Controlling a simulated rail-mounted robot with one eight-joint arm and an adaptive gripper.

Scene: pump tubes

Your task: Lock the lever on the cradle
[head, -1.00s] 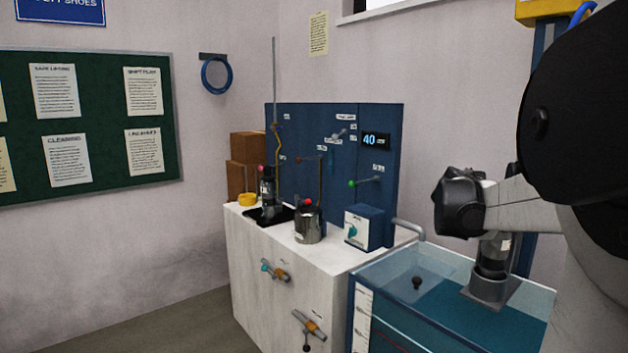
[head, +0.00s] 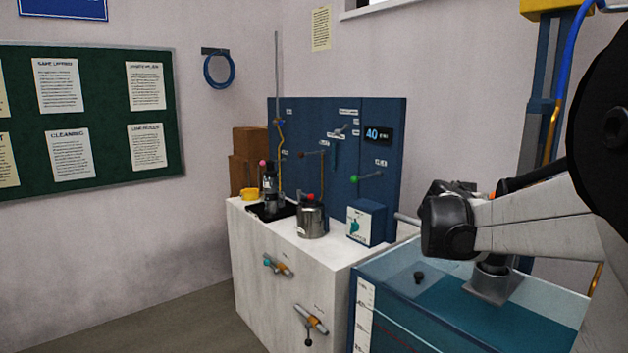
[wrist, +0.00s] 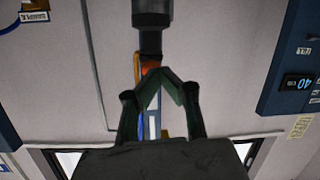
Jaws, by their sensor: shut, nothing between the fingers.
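A dark upright device with a pink knob (head: 263,163) stands in a black tray (head: 256,213) on the white bench; I cannot tell for sure whether this is the cradle and its lever. Several other levers show: one with a green knob (head: 355,179) and one with a red knob (head: 301,155) at the blue panel, and two orange-bodied handles (head: 278,266) (head: 312,320) on the bench front. My gripper (wrist: 160,72) is shut and empty in the wrist view, its fingertips together, with wall behind. It touches none of these levers. In the head view my wrist is at the right and the fingers cannot be made out.
A metal pot (head: 312,220) and a blue-and-white box (head: 366,223) stand on the bench (head: 262,250). A water tank (head: 400,310) stands to its right, under my arm. A blue panel (head: 330,125) with a display reading 40 rises behind. The floor at the left is clear.

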